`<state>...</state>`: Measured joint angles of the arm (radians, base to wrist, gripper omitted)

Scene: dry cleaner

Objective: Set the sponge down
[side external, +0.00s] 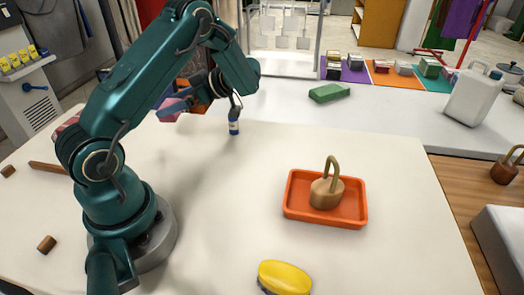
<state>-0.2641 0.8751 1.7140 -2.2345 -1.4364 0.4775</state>
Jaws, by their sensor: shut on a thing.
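My gripper (173,101) is at the far left of the white table, near its back edge, with blue fingers pointing left and down. It is shut on a pink block (173,113), which appears to be the sponge. The fingers and wrist partly hide the block. It seems to be held near the table's back edge; I cannot tell whether it touches anything.
An orange tray (296,212) holds a brown weight with a looped handle (326,193). A yellow oval piece (285,277) lies in front. The table's middle is clear.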

